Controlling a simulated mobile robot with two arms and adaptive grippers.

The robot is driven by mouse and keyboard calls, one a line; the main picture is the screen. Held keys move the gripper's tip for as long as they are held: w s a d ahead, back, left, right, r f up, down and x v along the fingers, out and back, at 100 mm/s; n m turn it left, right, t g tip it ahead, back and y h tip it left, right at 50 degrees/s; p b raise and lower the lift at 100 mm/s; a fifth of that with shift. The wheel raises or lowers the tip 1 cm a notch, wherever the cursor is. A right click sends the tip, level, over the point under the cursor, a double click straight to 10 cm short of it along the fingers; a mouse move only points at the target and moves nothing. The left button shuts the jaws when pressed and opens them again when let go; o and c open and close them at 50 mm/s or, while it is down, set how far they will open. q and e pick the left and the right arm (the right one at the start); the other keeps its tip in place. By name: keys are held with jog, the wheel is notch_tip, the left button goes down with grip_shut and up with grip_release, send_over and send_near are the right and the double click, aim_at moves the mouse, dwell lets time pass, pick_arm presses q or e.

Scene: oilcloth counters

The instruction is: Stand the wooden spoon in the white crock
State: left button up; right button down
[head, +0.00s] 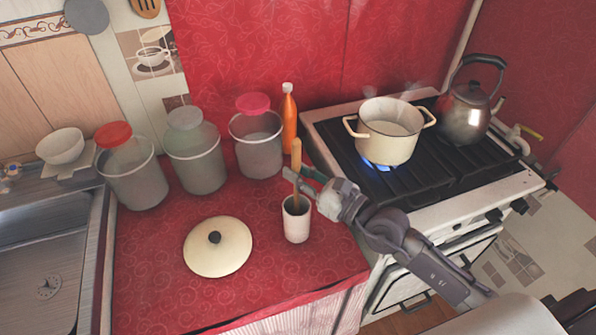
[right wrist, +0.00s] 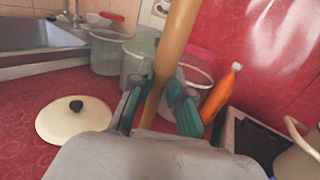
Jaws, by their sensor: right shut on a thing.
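The wooden spoon (head: 296,152) stands nearly upright, and its lower end is inside the mouth of the white crock (head: 297,227). I cannot tell whether its tip touches the crock's bottom. My right gripper (head: 299,176) comes in from the right and is shut on the spoon just above the crock's rim. In the right wrist view the spoon (right wrist: 175,45) runs between the teal-padded fingers of the right gripper (right wrist: 161,100). The crock is hidden in that view. My left gripper is in neither view.
Several lidded canisters (head: 195,160) and an orange bottle (head: 289,125) stand behind the crock. A cream lid (head: 218,255) lies left of it on the red oilcloth. On the right, a cream pot (head: 388,143) sits over a lit burner, with a kettle (head: 466,112) beyond. A sink (head: 40,260) is at left.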

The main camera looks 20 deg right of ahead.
jog(key=c, duration=1)
grip_release()
jog(key=v, duration=1.2)
